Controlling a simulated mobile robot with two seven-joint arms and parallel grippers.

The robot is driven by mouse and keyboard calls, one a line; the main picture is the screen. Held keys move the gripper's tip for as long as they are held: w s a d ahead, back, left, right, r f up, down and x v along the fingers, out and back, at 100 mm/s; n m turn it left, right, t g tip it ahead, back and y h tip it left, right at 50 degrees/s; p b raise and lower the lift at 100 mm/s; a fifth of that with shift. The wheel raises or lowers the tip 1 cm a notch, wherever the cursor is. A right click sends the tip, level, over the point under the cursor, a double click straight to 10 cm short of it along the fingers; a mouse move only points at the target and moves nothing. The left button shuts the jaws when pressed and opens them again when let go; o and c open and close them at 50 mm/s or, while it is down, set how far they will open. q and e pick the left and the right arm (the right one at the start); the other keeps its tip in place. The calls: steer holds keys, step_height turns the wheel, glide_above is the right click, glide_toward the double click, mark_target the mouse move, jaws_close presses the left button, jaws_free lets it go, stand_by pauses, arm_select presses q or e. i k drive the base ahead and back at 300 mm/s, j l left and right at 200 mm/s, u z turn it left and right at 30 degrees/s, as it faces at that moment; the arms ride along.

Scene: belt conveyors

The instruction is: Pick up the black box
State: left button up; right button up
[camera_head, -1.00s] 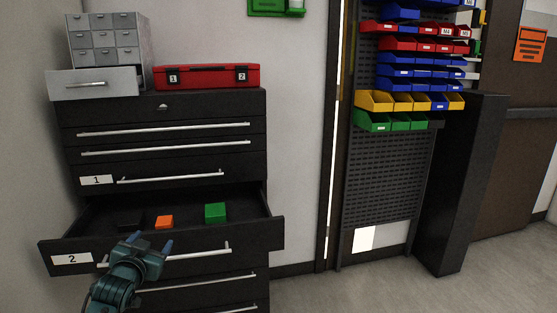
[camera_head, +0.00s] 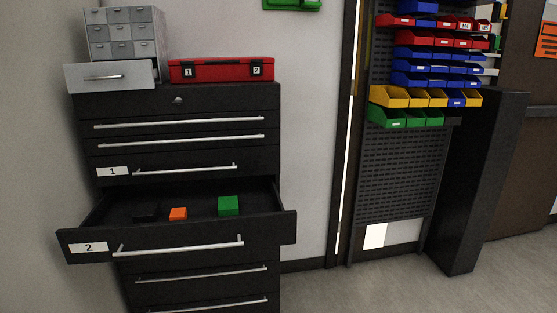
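The black box (camera_head: 146,213) lies at the left inside the open drawer labelled 2 (camera_head: 180,240). It is dark against the dark drawer floor, so its edges are hard to make out. Neither of my grippers is in view.
The open drawer sticks out from a black cabinet (camera_head: 190,155) with its other drawers shut. A red case (camera_head: 221,71) and a grey small-drawer unit (camera_head: 122,38) stand on top. A bin rack (camera_head: 405,170) and dark column (camera_head: 478,180) stand at the right; the floor between is clear.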

mark_target(145, 212)
steer(key=i+l+u, duration=0.1)
steer(key=u, duration=0.35)
steer(key=i+l+u, duration=0.15)
steer(key=u, duration=0.25)
steer(key=l+u, duration=0.15)
steer(key=u, duration=0.3)
steer(key=i+l+u, duration=0.15)
steer(key=l, duration=0.2)
steer(key=l+u, duration=0.15)
steer(key=l, duration=0.25)
steer(key=i+l+u, duration=0.15)
steer(key=l, duration=0.2)
